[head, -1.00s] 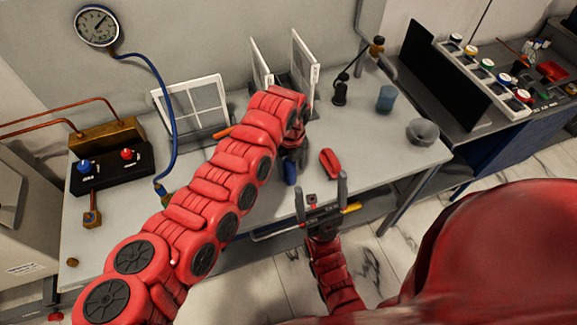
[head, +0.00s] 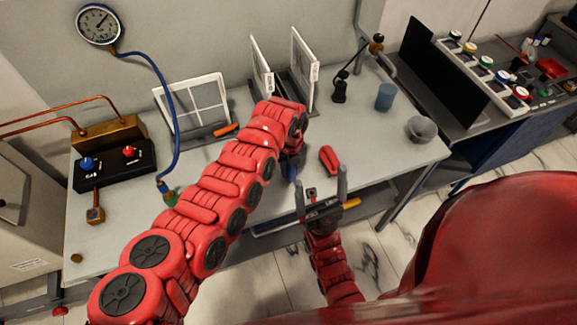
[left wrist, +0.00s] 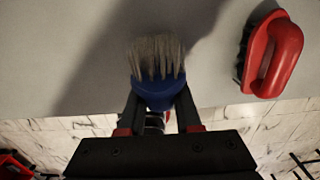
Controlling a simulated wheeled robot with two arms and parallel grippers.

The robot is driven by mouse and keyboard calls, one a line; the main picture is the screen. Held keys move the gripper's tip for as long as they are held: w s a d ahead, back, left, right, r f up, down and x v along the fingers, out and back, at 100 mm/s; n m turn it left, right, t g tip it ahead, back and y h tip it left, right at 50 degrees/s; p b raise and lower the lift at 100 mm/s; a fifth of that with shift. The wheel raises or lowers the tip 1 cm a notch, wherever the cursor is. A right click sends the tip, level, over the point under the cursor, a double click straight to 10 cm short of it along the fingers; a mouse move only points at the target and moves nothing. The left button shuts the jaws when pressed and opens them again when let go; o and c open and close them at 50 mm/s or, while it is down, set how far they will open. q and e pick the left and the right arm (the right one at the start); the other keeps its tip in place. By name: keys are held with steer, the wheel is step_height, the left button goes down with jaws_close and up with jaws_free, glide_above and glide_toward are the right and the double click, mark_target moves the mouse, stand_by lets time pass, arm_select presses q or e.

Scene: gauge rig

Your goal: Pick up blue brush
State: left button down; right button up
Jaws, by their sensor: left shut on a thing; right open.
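The blue brush (left wrist: 155,92) is in the left wrist view, with pale grey bristles pointing away from the gripper. My left gripper (left wrist: 158,108) is shut on its blue body, one finger on each side. In the head view, only a small blue part (head: 291,173) shows below the end of my left arm, near the table's front edge; the arm hides the rest. Whether the bristles touch the table I cannot tell. My right gripper (head: 321,192) is open and empty, in front of the table edge.
A red brush (head: 329,160) lies to the right of the held brush; it also shows in the left wrist view (left wrist: 275,55). White framed panels (head: 303,68), a blue cup (head: 385,96) and a grey bowl (head: 421,129) stand farther back or right. The table's right front is clear.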

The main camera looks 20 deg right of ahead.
stand_by(0.3)
arm_select(q)
step_height(320, 180, up, 9)
steer(key=b, duration=0.3)
steer(key=shift+r, duration=0.5)
